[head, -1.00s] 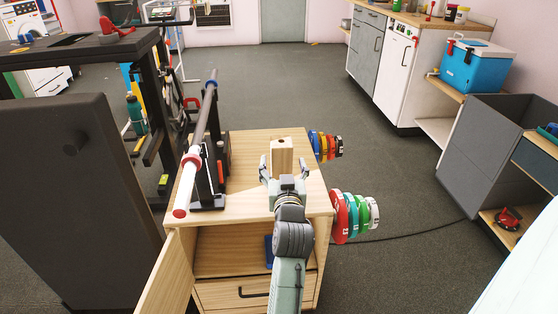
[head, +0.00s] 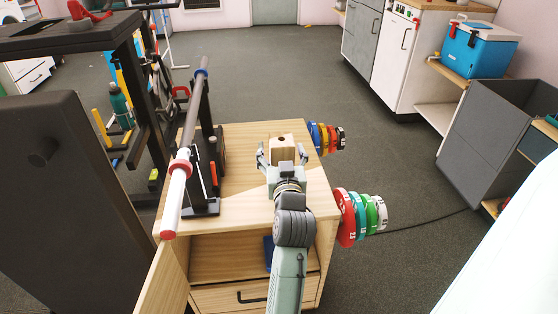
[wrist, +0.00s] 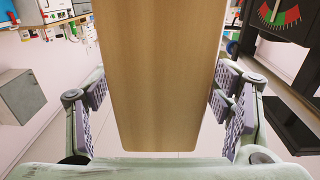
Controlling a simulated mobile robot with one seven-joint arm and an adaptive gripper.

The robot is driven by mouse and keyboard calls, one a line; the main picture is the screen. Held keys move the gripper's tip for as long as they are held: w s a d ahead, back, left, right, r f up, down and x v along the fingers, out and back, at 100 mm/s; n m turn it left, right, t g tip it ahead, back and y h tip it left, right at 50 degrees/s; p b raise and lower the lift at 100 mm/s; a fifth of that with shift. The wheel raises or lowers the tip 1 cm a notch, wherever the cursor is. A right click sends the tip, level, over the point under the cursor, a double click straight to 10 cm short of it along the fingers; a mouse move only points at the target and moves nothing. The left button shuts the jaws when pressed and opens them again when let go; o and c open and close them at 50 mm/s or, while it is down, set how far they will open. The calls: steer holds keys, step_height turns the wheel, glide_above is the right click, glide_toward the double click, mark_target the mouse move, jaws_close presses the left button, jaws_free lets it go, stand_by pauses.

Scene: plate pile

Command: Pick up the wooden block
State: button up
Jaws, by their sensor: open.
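The wooden block (head: 283,143) is a light, upright piece with a dark hole in its top, on the top of the wooden cabinet (head: 247,140). My gripper (head: 282,152) is at the near side of the block, its fingers spread to the block's left and right. In the wrist view the block (wrist: 160,70) fills the middle, between the open fingers of my gripper (wrist: 160,105). Narrow gaps show beside the finger pads, and the gripper does not grasp the block. The block's lower part is hidden behind my gripper in the head view.
A barbell (head: 182,150) on a black stand (head: 205,206) is close on the left. Coloured weight plates (head: 347,218) stick out from the cabinet's right side, with another set (head: 315,137) behind. The cabinet door (head: 163,284) hangs open at the lower left.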

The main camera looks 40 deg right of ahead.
steer(key=shift+s+a+r, duration=0.1)
steer(key=c, duration=1.6)
